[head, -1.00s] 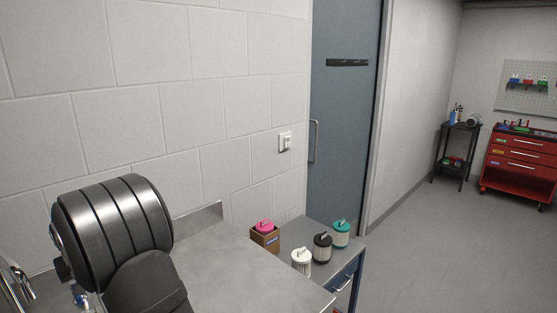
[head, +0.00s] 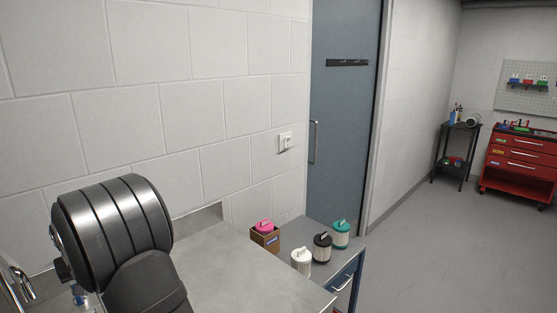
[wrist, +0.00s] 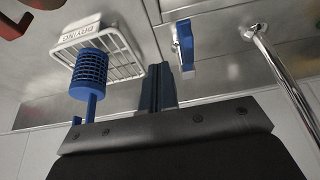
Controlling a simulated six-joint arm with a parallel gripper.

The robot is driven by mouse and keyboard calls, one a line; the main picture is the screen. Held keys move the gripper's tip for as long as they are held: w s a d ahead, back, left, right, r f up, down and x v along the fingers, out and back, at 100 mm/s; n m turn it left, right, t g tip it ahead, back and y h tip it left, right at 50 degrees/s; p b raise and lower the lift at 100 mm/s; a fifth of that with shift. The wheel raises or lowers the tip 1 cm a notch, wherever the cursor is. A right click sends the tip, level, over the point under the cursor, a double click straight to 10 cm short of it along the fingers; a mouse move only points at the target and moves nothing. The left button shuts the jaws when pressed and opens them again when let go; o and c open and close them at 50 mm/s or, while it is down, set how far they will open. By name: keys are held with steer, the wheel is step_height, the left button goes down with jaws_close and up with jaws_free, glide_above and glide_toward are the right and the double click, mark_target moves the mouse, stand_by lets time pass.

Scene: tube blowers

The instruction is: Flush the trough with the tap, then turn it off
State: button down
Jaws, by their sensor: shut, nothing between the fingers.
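In the wrist view the tap's curved chrome spout (wrist: 290,85) runs down the right side from a mount on the steel surface. A blue lever (wrist: 186,46) with a small metal fitting stands left of the spout; it looks like the tap's handle. My gripper (wrist: 157,82) is shut and empty, its dark fingers below and left of the blue lever, apart from it in the picture. In the head view part of the chrome spout (head: 17,279) shows at the lower left edge. My arm hides the gripper there. The trough's inside and any water are not clearly visible.
A white wire rack (wrist: 125,58) marked DRYING lies left of my fingers, with a blue slotted cylinder (wrist: 88,67) in front of it. The steel counter (head: 235,275) is bare. A side table holds white (head: 301,262), black (head: 322,248), teal (head: 340,234) and boxed pink (head: 264,232) canisters.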

steer(key=shift+f, duration=0.15)
steer(key=shift+f, duration=1.3)
steer(key=shift+s+a+r, duration=0.45)
steer(key=shift+r, duration=0.3)
steer(key=shift+s+a+r, duration=0.45)
steer(key=shift+r, duration=0.3)
steer(key=shift+s+a+r, duration=0.45)
steer(key=shift+r, duration=0.3)
